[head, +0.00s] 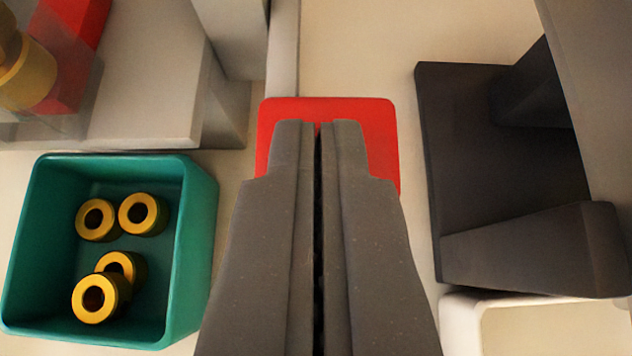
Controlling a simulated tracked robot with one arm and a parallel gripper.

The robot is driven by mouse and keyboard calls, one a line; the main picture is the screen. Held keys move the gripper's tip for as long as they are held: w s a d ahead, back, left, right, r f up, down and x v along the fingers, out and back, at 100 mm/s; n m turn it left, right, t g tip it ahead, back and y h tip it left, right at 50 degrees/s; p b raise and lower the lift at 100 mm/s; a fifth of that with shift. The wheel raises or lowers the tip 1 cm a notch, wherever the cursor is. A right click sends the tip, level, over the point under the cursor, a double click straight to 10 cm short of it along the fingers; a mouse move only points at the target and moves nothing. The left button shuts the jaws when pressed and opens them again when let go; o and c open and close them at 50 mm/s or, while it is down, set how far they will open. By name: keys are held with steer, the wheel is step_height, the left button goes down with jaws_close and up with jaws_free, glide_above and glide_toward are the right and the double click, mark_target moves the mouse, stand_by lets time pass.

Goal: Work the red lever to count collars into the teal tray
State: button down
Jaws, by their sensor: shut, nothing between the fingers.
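The red lever's flat square end (384,120) is at the top centre of the head view, on a light grey bar (284,50). My gripper (319,126) is shut and empty, with its fingertips over the red end and hiding much of it. I cannot tell whether they touch it. The teal tray (198,230) is at the lower left, left of my gripper. Several brass collars (143,214) lie in it, two side by side and others overlapping nearer the front.
A grey dispenser body (150,90) stands at the upper left, with a brass collar (30,75) and a red part (75,40) behind a clear wall. A dark bracket-like object (460,150) is on the right. A white container (460,318) sits at the lower right.

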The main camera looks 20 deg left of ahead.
steer(key=shift+r, duration=0.4)
steer(key=s+d+r, duration=0.1)
steer(key=s+r, duration=0.5)
steer(key=r, duration=0.5)
steer(key=shift+s+d+r+b, duration=0.15)
steer(key=shift+s+d+b, duration=0.05)
steer(key=shift+d+b, duration=0.25)
stand_by(2.0)
